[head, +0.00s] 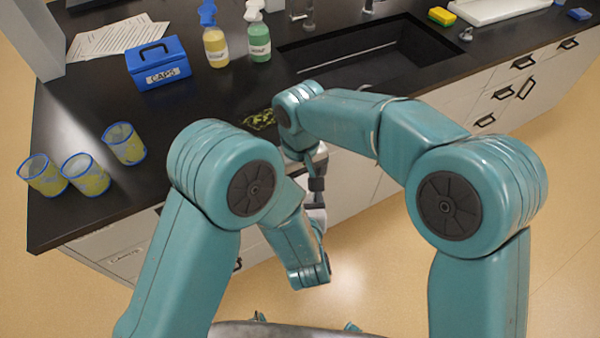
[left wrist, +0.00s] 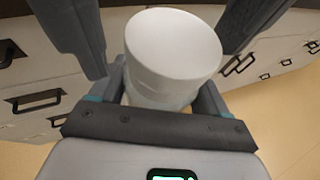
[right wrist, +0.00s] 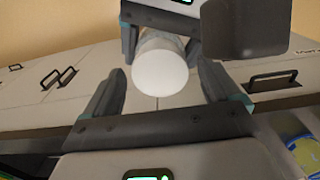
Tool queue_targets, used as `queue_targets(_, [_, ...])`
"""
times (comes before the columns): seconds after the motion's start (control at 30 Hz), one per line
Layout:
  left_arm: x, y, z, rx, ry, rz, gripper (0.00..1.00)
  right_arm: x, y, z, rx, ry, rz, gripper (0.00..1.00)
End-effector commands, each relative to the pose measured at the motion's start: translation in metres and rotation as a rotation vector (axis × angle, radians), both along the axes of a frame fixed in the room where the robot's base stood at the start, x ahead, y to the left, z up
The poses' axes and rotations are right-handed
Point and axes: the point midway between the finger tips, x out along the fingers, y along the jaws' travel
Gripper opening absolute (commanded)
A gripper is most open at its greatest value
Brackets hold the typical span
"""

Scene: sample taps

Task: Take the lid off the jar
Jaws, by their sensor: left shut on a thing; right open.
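My left gripper (left wrist: 157,98) is shut on a white jar, low on its body. The jar's white round lid (left wrist: 172,43) faces the camera in the left wrist view. The lid also shows end-on in the right wrist view (right wrist: 160,73). My right gripper (right wrist: 160,88) is open, its fingers on either side of the lid with gaps between. Dark fingers of the right gripper flank the lid in the left wrist view. In the head view the jar and both grippers are mostly hidden behind my arms.
The grippers are in front of the counter's drawers.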

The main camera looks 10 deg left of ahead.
Motion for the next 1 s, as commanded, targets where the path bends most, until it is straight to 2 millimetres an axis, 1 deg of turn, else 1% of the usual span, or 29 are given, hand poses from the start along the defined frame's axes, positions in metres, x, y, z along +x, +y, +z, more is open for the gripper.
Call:
queue_targets(0.1, [0.0001,0.0000,0.0002,0.000,0.000,0.000,0.00,0.0000,0.0000,0.0001,0.000,0.000,0.000,0.90])
queue_targets(0.17, [0.0001,0.0000,0.0002,0.000,0.000,0.000,0.00,0.0000,0.0000,0.0002,0.000,0.000,0.000,0.70])
queue_targets(0.2, [0.0001,0.0000,0.0002,0.000,0.000,0.000,0.00,0.0000,0.0000,0.0003,0.000,0.000,0.000,0.57])
queue_targets(0.27, [0.0001,0.0000,0.0002,0.000,0.000,0.000,0.00,0.0000,0.0000,0.0003,0.000,0.000,0.001,0.38])
queue_targets(0.3, [0.0001,-0.0001,0.0002,0.000,0.000,0.000,0.00,0.0000,0.0000,0.0004,0.000,0.000,0.001,0.31])
queue_targets(0.5, [0.0001,-0.0001,0.0001,0.000,0.000,0.000,0.00,0.0001,0.0001,0.0005,0.000,0.000,0.017,0.29])
queue_targets(0.7, [0.0001,-0.0002,0.0001,0.000,0.000,0.000,0.00,0.0001,-0.0001,0.0007,0.001,-0.002,0.240,0.29])
queue_targets(1.0, [0.0001,-0.0001,0.0001,0.000,0.000,0.000,0.00,0.0001,-0.0001,0.0008,0.001,-0.002,0.242,0.29])
